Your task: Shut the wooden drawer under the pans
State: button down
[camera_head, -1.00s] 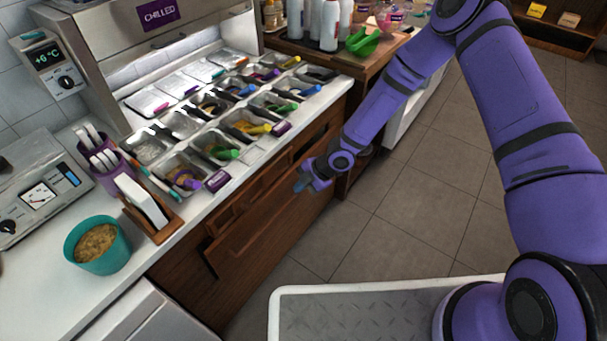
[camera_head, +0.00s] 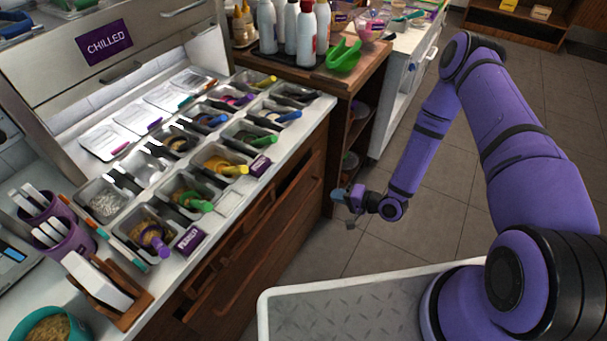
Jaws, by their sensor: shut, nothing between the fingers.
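The wooden drawer (camera_head: 250,257) is in the cabinet front below the counter with the pans. Its long brown front runs from lower left to upper right. A dark gap shows behind its top edge, so it seems to stand out a little; how far is hard to tell. The metal pans (camera_head: 183,192) sit in the white counter above, several holding toppings and coloured-handled scoops. My gripper (camera_head: 345,197) is shut and empty, over the floor to the right of the drawer's far end and apart from it. Its fingers are small in this view.
A wooden side cabinet (camera_head: 343,90) with bottles and a green scoop (camera_head: 344,56) on top stands behind my gripper. A purple holder (camera_head: 65,238), a wooden card stand (camera_head: 128,308) and a teal tub (camera_head: 45,328) crowd the counter's near left. The tiled floor (camera_head: 440,220) is clear.

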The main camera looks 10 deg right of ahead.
jog(key=d+m, duration=0.1)
jog(key=m, duration=0.1)
send_near(297, 180)
jog(key=shift+t, duration=0.4)
jog(key=w+a+f, duration=0.1)
jog(key=a, duration=0.1)
jog(key=w+a+f, duration=0.1)
jog(key=a+f, duration=0.1)
jog(key=shift+w, duration=0.25)
jog(key=shift+w+a, duration=0.5)
jog(key=shift+w+a, duration=0.8)
jog(key=shift+a, duration=0.2)
